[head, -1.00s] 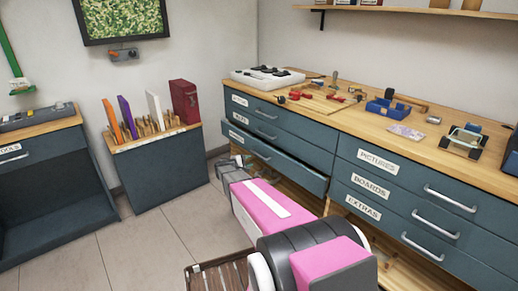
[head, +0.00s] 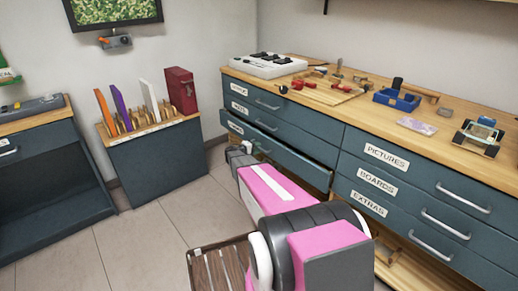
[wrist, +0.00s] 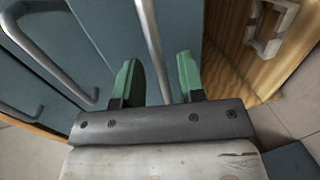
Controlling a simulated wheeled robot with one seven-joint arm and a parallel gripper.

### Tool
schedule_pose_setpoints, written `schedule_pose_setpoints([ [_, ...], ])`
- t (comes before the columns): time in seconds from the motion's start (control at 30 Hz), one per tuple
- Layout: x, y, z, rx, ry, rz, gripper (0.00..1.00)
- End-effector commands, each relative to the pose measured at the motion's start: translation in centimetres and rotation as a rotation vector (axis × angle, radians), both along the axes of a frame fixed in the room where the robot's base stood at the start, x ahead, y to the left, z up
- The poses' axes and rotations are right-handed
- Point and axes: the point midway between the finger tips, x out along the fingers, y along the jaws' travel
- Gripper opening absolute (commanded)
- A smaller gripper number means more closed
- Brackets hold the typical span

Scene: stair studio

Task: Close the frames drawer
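The lowest drawer of the left column (head: 300,165) stands partly open. Its label is too small to read, so I cannot confirm that it is the frames drawer. The two drawers above it look shut. My gripper (wrist: 158,60) is open, with two green fingers, at the left end of the open drawer in the head view, where my arm partly hides it. In the wrist view a metal bar handle (wrist: 150,25) runs between the fingers, with a gap on both sides. I cannot tell how deep the handle sits between them.
Drawers labelled Pictures, Boards and Extras (head: 432,195) are shut on the right. The wooden worktop (head: 370,112) above holds tools, a blue bin (head: 397,99) and a white device (head: 264,65). A rack cabinet (head: 155,165) stands left; grey floor (head: 150,230) is free before it.

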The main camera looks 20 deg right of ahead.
Motion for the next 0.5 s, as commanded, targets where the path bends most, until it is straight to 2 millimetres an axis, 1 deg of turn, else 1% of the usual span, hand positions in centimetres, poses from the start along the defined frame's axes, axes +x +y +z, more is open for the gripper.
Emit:
schedule_pose_setpoints([
  [0.03,0.3,-0.6,-0.2,0.000,0.000,0.000,0.36],
  [0.1,0.5,-1.1,-0.3,0.000,0.000,0.001,0.36],
  [0.2,0.6,-1.6,-0.4,0.000,0.001,0.000,0.36],
  [0.5,0.7,-1.8,-0.4,0.000,0.001,0.001,0.36],
])
